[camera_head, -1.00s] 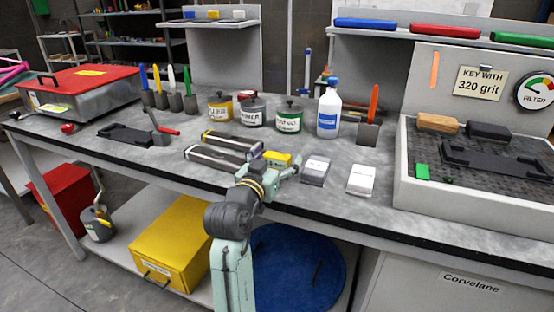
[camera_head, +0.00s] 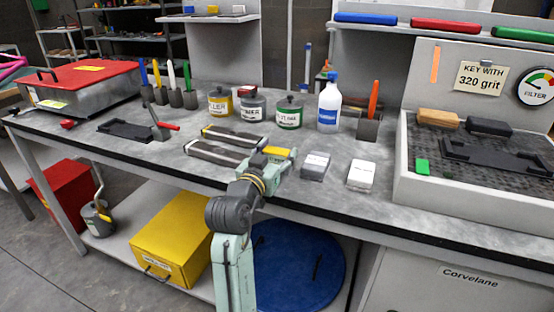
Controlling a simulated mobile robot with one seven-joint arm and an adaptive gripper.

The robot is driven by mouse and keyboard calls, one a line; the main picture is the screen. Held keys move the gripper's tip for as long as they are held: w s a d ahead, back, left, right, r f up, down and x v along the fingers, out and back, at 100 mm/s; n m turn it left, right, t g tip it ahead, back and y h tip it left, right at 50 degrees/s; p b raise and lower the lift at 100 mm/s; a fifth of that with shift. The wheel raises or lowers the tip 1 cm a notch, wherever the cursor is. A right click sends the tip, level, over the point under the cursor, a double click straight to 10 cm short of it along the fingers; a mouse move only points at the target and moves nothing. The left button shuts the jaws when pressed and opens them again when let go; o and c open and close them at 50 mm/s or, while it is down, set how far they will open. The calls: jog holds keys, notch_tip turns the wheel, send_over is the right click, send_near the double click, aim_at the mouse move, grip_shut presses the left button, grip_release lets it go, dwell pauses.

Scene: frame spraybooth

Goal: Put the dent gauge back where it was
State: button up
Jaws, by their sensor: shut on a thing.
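My gripper (camera_head: 284,167) is low over the front middle of the grey workbench (camera_head: 200,172), seen from behind my arm. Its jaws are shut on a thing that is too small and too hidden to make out. I cannot pick out the dent gauge for certain in this view. A yellow pad (camera_head: 279,152) lies just beyond the gripper, partly covered by it. Two long dark bars (camera_head: 215,152) lie to the gripper's left.
Several tins, with a green-labelled one (camera_head: 289,113), and a white bottle (camera_head: 329,107) stand behind. A walled tray (camera_head: 403,170) is at right. A black stand (camera_head: 125,131) and a red-lidded box (camera_head: 85,75) are at left. Bare bench lies before the pads.

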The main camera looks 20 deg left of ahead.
jog(key=c, duration=0.3)
jog(key=shift+r, duration=0.1)
